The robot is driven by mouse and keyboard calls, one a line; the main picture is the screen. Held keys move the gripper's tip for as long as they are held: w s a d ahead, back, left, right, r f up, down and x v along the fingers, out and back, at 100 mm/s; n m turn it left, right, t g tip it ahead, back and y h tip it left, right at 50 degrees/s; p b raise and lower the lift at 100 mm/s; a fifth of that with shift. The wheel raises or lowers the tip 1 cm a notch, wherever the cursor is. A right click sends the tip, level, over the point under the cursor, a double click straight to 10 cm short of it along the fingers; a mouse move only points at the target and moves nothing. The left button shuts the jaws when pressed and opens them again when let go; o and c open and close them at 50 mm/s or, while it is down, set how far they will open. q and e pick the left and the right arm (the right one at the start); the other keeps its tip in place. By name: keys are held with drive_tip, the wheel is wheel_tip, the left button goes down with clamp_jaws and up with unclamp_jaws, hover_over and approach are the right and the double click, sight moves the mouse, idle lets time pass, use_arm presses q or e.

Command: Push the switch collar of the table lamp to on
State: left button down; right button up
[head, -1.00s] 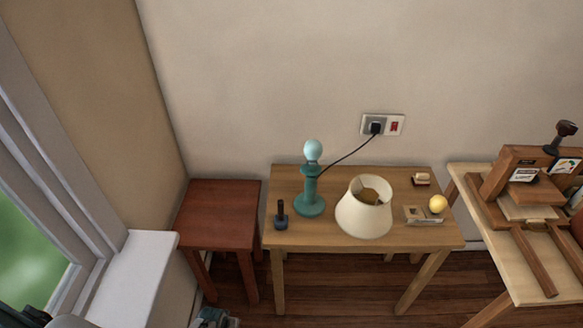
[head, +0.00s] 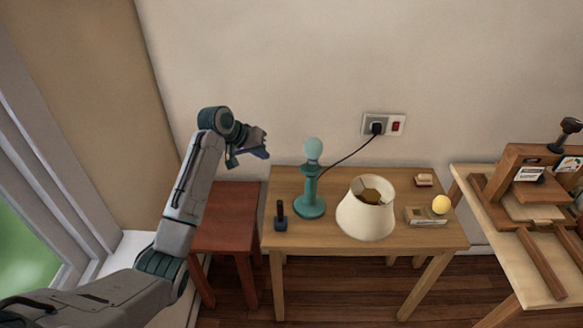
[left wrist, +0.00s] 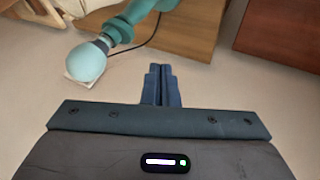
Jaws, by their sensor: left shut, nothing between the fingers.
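The table lamp (head: 310,190) stands upright on the wooden table, with a teal base and stem and a bare pale bulb (head: 313,150) on top. A collar (head: 311,169) shows just below the bulb; its switch position is too small to tell. In the left wrist view the bulb (left wrist: 87,62) and teal stem (left wrist: 140,12) lie at the upper left, ahead of the fingers. My left gripper (head: 266,149) is shut and empty, left of the bulb and apart from it. It also shows in the left wrist view (left wrist: 161,70). My right gripper is not in view.
A cream lampshade (head: 366,213) stands on the table (head: 330,236) right of the lamp. A cord runs to the wall socket (head: 383,125). A yellow ball (head: 440,204) and a red-brown stool (head: 228,232) flank these.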

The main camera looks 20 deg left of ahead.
sight(301, 168)
use_arm(q)
drive_tip(key=shift+r, duration=0.1)
drive_tip(key=w+d+f+p, duration=0.4)
drive_tip(key=w+d+f, duration=0.2)
drive_tip(key=d+f, duration=0.1)
drive_tip(key=shift+d+f+p, duration=0.15)
drive_tip(key=shift+f+p, duration=0.15)
drive_tip(key=shift+f, duration=0.25)
idle(0.3)
drive_tip(key=shift+w+d, duration=0.25)
drive_tip(key=shift+d, duration=0.8)
